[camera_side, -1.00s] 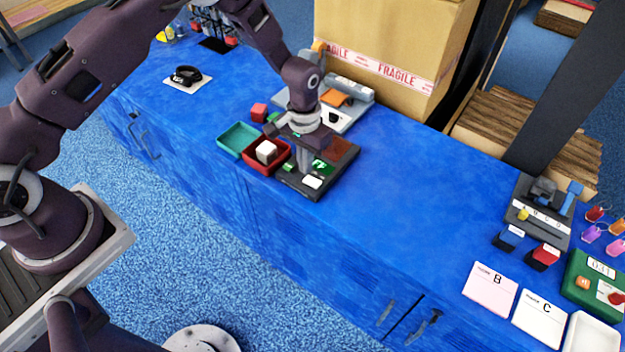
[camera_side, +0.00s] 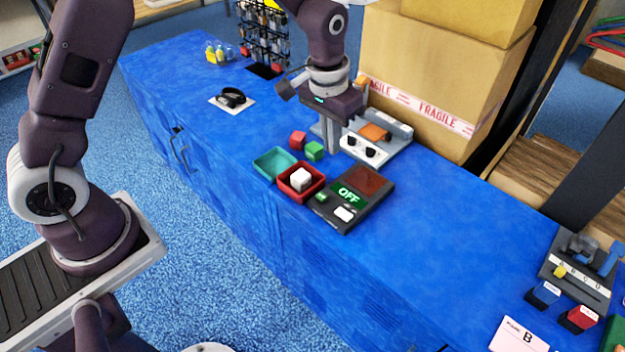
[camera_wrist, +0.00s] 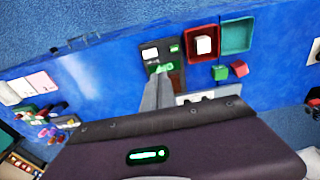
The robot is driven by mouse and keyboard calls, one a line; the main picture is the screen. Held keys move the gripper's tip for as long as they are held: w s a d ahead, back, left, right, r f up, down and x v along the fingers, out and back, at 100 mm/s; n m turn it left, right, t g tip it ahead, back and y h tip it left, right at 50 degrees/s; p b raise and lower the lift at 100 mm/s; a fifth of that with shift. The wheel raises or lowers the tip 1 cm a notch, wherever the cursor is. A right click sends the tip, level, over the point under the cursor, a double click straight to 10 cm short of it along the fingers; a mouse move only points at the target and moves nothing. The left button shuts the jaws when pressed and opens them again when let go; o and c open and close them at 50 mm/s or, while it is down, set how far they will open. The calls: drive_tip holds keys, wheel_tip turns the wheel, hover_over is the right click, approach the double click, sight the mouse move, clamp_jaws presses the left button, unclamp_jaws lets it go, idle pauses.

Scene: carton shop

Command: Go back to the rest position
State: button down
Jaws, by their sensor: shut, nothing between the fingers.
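My gripper (camera_side: 331,138) is shut and empty, raised above the blue bench in the side view. Its closed fingers also show in the wrist view (camera_wrist: 157,90), pointing towards a dark panel. That panel (camera_side: 362,217) has a green display reading OFF (camera_side: 348,195), a brown-red patch, a white button and a green button. No thing is held.
A red tray (camera_side: 287,188) holding a white cube (camera_side: 300,180) and a teal tray (camera_side: 272,163) sit beside the panel. Red (camera_side: 298,140) and green (camera_side: 314,150) cubes lie near my fingers. A tall carton (camera_side: 430,85) stands behind. The bench front right of the panel is clear.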

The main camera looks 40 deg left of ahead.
drive_tip(key=s+a+r+t, duration=0.2)
drive_tip(key=s+r, duration=0.6)
drive_tip(key=r, duration=0.5)
drive_tip(key=s+a+r+t, duration=0.1)
drive_tip(key=s+r, duration=0.1)
drive_tip(key=s, duration=0.7)
drive_tip(key=s+a+r+t, duration=0.1)
drive_tip(key=s+a+r, duration=0.1)
drive_tip(key=s, duration=0.8)
drive_tip(key=shift+s+r, duration=0.2)
drive_tip(key=shift+r, duration=0.2)
drive_tip(key=shift+a, duration=0.1)
